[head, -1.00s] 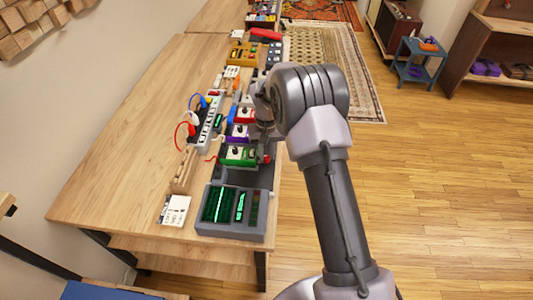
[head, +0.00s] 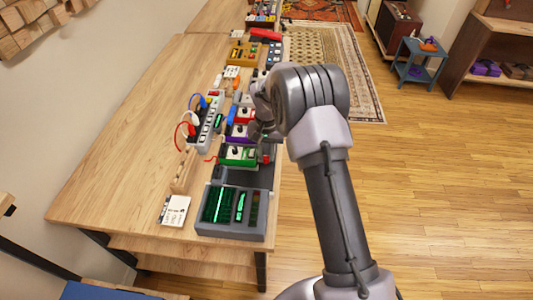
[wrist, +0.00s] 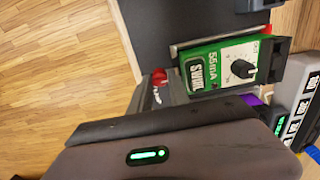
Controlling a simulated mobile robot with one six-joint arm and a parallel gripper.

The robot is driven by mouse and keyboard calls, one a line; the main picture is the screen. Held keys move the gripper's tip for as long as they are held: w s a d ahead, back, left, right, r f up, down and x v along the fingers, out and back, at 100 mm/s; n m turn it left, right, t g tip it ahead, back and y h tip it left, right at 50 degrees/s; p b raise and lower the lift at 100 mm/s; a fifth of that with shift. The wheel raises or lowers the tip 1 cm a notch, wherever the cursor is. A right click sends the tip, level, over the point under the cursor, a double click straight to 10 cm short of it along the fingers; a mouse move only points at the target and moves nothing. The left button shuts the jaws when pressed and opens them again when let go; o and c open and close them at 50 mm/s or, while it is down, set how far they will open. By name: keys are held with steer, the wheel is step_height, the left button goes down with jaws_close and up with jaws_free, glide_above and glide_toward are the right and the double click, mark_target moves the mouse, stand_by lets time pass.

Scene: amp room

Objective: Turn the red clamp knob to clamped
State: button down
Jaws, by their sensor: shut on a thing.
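The red clamp knob (wrist: 158,77) shows in the wrist view at the front edge of the pedal board, beside the green pedal (wrist: 218,65). My gripper (wrist: 156,94) is at the knob and shut on it; the grey finger parts hide some of the knob. In the head view my gripper (head: 265,148) reaches down at the right side of the green pedal (head: 238,154), and the knob is mostly hidden there. The exact turn angle of the knob cannot be told.
A grey unit with green displays (head: 232,212) sits at the near table end. A power strip (head: 209,122) with plugs stands left of the row. The wooden table (head: 110,150) is clear on its left.

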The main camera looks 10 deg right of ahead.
steer(key=c, duration=1.2)
jaws_free()
steer(key=shift+c, duration=0.2)
